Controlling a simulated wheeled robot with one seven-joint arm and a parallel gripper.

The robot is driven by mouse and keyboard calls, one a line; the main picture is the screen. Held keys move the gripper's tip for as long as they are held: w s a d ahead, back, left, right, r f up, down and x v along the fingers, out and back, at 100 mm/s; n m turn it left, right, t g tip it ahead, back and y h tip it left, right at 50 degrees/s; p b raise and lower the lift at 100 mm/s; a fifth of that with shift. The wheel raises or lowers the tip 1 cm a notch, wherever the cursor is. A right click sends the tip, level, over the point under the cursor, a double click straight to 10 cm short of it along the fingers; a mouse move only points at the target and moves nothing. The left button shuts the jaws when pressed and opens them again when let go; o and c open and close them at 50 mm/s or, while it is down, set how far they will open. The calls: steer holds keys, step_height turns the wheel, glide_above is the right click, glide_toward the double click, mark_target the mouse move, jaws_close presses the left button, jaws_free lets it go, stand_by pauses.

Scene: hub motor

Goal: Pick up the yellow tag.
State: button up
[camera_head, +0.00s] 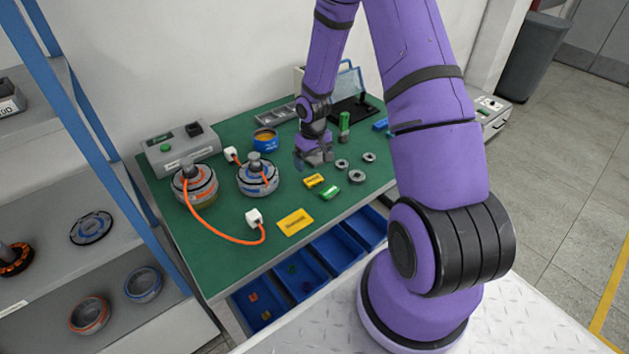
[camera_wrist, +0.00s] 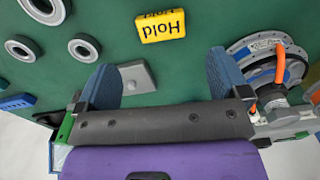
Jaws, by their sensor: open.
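In the wrist view the yellow tag (camera_wrist: 162,26) reads "Hold" upside down, near the top edge and beyond my fingertips. My gripper (camera_head: 314,156) hangs over the mat, a little behind the tag in the head view. In the wrist view my gripper (camera_wrist: 163,78) has its two blue fingers spread wide and holds nothing. A larger yellow card (camera_head: 295,222) lies nearer the front edge.
Grey rings (camera_head: 357,175) lie right of the tags. A hub motor (camera_head: 258,177) stands to the left, with another motor (camera_head: 195,184) and an orange cable (camera_head: 222,234) farther left. A blue tin (camera_head: 265,140) stands behind. Blue bins (camera_head: 337,247) sit below the bench's front edge.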

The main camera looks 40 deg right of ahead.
mark_target(314, 179)
steer(key=shift+s+a+f, duration=0.1)
steer(key=shift+f, duration=1.75)
steer(key=shift+s+a+f, duration=0.1)
steer(key=shift+f, duration=1.7)
steer(key=shift+d, duration=0.1)
steer(key=c, duration=1)
